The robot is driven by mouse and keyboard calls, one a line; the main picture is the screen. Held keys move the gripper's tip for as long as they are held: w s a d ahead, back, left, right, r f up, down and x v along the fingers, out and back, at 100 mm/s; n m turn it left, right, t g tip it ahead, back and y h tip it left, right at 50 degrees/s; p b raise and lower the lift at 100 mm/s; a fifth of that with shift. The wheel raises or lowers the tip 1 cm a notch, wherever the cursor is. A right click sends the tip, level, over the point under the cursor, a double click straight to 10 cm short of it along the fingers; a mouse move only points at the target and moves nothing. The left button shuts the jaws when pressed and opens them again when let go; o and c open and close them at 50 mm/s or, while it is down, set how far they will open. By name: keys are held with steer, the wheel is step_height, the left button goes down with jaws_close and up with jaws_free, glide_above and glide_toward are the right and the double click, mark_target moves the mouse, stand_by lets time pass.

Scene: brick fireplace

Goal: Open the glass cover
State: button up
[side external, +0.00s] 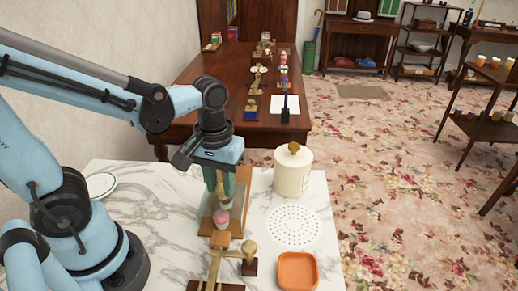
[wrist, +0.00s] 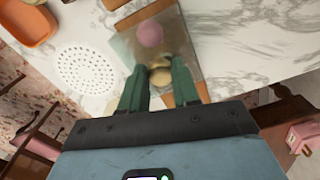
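A clear glass cover (wrist: 130,45) stands on a wooden board (wrist: 143,13) and shows a pink round thing (wrist: 150,33) through it. In the side external view the pink thing (side external: 221,218) sits low in front of my gripper (side external: 221,190). A gold knob (wrist: 160,76) lies between the two green fingertips of my gripper (wrist: 159,72) in the wrist view. The fingers point down, one on each side of the knob. Whether they touch it is not clear. The lower edge of the cover is hard to make out.
On the marble table a cream canister (side external: 293,175) stands right of my gripper. A white perforated disc (side external: 293,228) and an orange tray (side external: 298,271) lie at the front right. A gold-and-wood piece (side external: 249,257) stands near the front. A white plate (side external: 101,185) is at left.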

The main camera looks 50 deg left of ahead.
jaws_close()
steer(key=shift+a, duration=0.1)
steer(key=w+a, duration=0.7)
steer(key=w, duration=0.1)
steer(key=shift+a, duration=0.4)
steer(key=o, duration=0.8)
jaws_free()
steer(key=shift+o, duration=0.2)
steer(key=shift+r, duration=0.1)
step_height(320, 180, up, 12)
